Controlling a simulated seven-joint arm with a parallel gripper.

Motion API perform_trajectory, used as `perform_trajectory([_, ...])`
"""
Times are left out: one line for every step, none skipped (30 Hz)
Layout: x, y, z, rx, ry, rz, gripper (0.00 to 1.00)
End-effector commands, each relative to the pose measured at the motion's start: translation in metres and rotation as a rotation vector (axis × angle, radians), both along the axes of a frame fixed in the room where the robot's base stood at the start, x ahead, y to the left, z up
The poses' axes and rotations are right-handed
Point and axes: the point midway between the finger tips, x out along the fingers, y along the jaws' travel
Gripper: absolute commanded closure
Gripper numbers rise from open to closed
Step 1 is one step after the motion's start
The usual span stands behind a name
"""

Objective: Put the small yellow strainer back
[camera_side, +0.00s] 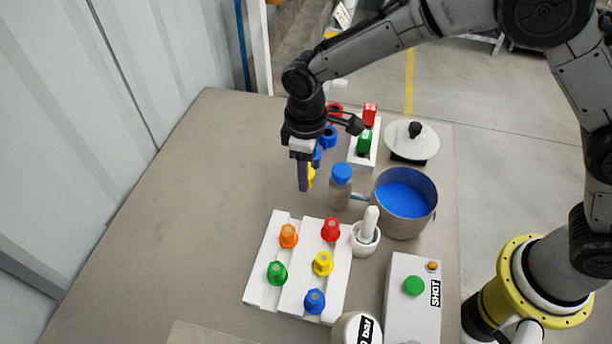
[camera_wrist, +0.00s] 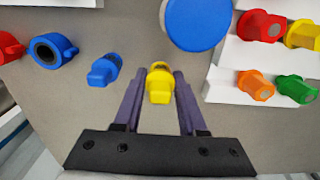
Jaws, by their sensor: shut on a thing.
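The small yellow strainer (camera_wrist: 160,83) is between the two purple fingers of my gripper (camera_wrist: 160,76) in the wrist view. My gripper is shut on it. In the side view, my gripper (camera_side: 304,184) points down left of the blue-lidded jar (camera_side: 340,190), and a bit of the yellow strainer (camera_side: 312,177) shows behind a finger. I cannot tell whether it touches the table. A white stepped rack (camera_side: 262,281) at the front holds several coloured pieces, among them another yellow one (camera_side: 323,263).
A small blue piece (camera_wrist: 104,70), a larger blue one (camera_wrist: 52,49) and a red one (camera_wrist: 10,47) lie in a row left of my gripper in the wrist view. A pot with blue contents (camera_side: 404,203), a mortar (camera_side: 365,240) and a button box (camera_side: 412,305) stand right. The table's left is clear.

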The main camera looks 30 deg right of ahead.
Motion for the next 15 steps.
perform_trajectory([0.000,0.000,-0.008,-0.001,0.003,0.000,1.00])
perform_trajectory([0.000,0.000,-0.011,-0.001,0.001,0.000,1.00])
perform_trajectory([0.000,0.000,-0.015,-0.001,0.001,0.000,1.00])
perform_trajectory([0.000,0.000,-0.017,-0.001,0.001,0.000,1.00])
perform_trajectory([0.000,0.000,-0.018,0.000,0.000,0.000,1.00])
perform_trajectory([0.000,0.000,-0.019,0.001,-0.001,0.000,1.00])
perform_trajectory([0.000,0.000,-0.019,0.001,-0.001,0.000,1.00])
perform_trajectory([0.000,0.000,-0.019,0.001,-0.001,0.000,1.00])
perform_trajectory([0.000,0.000,-0.019,0.001,-0.001,0.000,1.00])
perform_trajectory([0.000,0.000,-0.019,0.001,-0.001,0.000,1.00])
perform_trajectory([0.000,0.000,-0.019,0.001,-0.001,0.000,1.00])
perform_trajectory([0.000,0.000,-0.019,0.001,-0.001,0.000,1.00])
perform_trajectory([0.000,0.000,-0.019,0.001,-0.001,0.000,1.00])
perform_trajectory([0.000,0.000,-0.019,0.001,-0.001,0.000,1.00])
perform_trajectory([0.000,0.000,-0.020,0.001,-0.001,0.000,1.00])
